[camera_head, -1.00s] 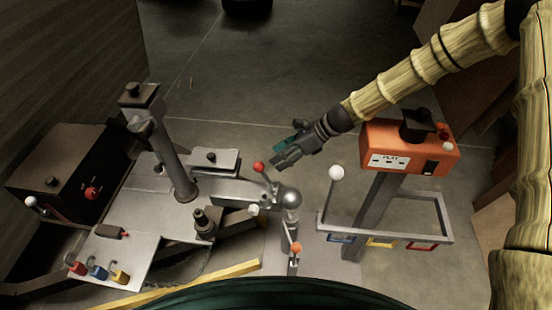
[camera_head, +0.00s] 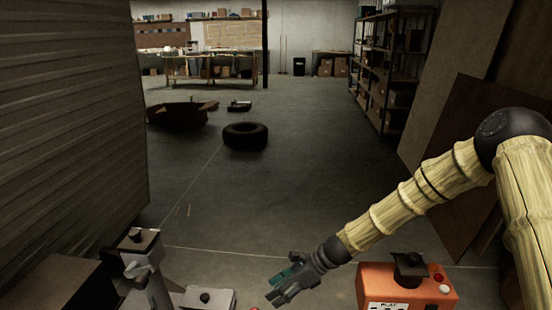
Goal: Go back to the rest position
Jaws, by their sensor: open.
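My gripper (camera_head: 280,289) is at the bottom middle of the head view, at the end of my bamboo-like arm that reaches in from the right. Its fingers are apart and nothing shows between them. It hangs to the left of an orange box (camera_head: 376,284) with a black knob on top, and to the right of a grey post (camera_head: 150,276) with a dark cap. It appears apart from both. The lower part of the grey machine is cut off by the bottom edge.
A corrugated wall (camera_head: 70,120) stands close on the left. A tyre (camera_head: 245,136) lies on the open floor ahead. Shelves (camera_head: 388,70) and brown panels (camera_head: 490,150) stand on the right. Workbenches (camera_head: 210,54) are at the back.

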